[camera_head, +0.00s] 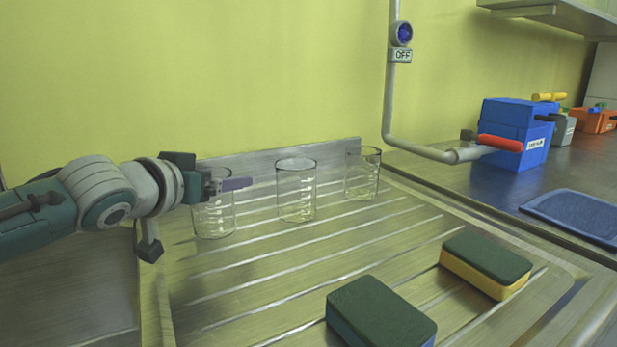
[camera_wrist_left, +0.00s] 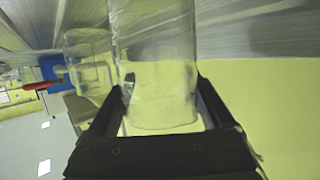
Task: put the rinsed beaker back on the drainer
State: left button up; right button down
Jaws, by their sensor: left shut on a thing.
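My left gripper (camera_head: 228,185) is shut on the leftmost clear glass beaker (camera_head: 213,220) at its upper part. The beaker is upright over the left back of the ribbed metal drainer (camera_head: 250,275); I cannot tell whether its base touches. In the left wrist view my left gripper (camera_wrist_left: 163,92) has a finger on each side of this beaker (camera_wrist_left: 160,85). Two more glass beakers stand upright in a row to its right, a middle beaker (camera_head: 296,195) and a right beaker (camera_head: 362,178). My right gripper is not in view.
Two green-topped sponges, a front sponge (camera_head: 378,315) and a right sponge (camera_head: 487,262), lie on the drainer. A grey pipe (camera_head: 388,100) with a red handle (camera_head: 500,143) rises behind. The drainer's middle is clear.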

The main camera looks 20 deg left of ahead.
pick_arm(q)
jog(key=shift+f, duration=0.1)
jog(key=o, duration=1.2)
jog(key=shift+c, duration=0.2)
jog(key=shift+s+r, duration=0.1)
jog(key=shift+r, duration=0.15)
jog(key=p+v, duration=0.3)
jog(key=v, duration=0.8)
jog(key=shift+s, duration=0.4)
